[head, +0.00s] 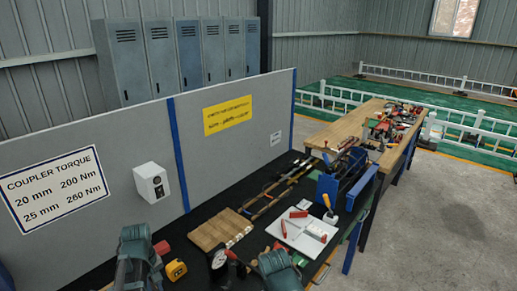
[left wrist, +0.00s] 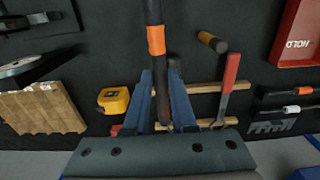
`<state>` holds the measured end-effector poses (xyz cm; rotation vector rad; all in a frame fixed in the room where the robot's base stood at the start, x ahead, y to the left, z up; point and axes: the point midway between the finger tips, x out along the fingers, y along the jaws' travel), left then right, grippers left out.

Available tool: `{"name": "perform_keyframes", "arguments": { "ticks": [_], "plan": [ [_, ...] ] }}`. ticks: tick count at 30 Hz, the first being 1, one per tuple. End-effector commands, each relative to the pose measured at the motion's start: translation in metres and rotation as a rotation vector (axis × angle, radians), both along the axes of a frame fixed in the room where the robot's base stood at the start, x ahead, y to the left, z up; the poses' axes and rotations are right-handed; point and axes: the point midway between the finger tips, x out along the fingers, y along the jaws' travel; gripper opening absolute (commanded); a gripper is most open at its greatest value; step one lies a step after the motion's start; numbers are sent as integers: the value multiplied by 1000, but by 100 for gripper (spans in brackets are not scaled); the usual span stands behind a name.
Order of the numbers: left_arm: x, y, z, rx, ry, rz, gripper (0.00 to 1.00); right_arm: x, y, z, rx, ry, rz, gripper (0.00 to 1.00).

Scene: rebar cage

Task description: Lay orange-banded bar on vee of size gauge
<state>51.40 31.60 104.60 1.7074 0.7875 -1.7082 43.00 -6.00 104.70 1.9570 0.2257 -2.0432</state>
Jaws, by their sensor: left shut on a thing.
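The orange-banded bar (left wrist: 155,40) is a dark round bar with an orange band, seen in the left wrist view. My left gripper (left wrist: 161,78) is shut on it, with a blue finger on each side. The bar runs up out of the top of that view. In the head view my left gripper (head: 140,258) is at the lower left, and its fingertips and the bar are not clear there. My right gripper (head: 278,268) is at the bottom middle, its jaws hidden. I cannot pick out the size gauge or its vee with certainty.
A yellow tape measure (left wrist: 113,101), wooden strips (left wrist: 215,87), a red-handled tool (left wrist: 229,75) and a red tray (left wrist: 296,38) lie around the left gripper. In the head view are a wooden block (head: 220,229), a white board (head: 302,230) and a blue bench fixture (head: 345,185).

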Motion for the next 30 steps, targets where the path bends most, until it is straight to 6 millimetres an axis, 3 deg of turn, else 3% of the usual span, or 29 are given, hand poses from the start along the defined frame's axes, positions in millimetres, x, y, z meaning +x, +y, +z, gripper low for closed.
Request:
{"name": "perform_keyframes", "arguments": {
  "ticks": [1, 6, 11, 20, 30],
  "plan": [
    [0, 0, -13, 0, 0, 0, 0, 0, 0, -13, 0, 0, 1, 50],
    [0, 0, -39, 0, 0, 0, 0, 0, 0, -39, -1, 0, 4, 50],
    [0, 0, -48, 0, 0, 0, 0, 0, 0, -48, -1, 0, 5, 50],
    [0, 0, -38, 0, 0, 0, 0, 0, 0, -38, -1, 0, 5, 50],
    [0, 0, 0, 0, 0, 0, 0, 0, 0, 0, -1, 0, 5, 50]
  ]
}}
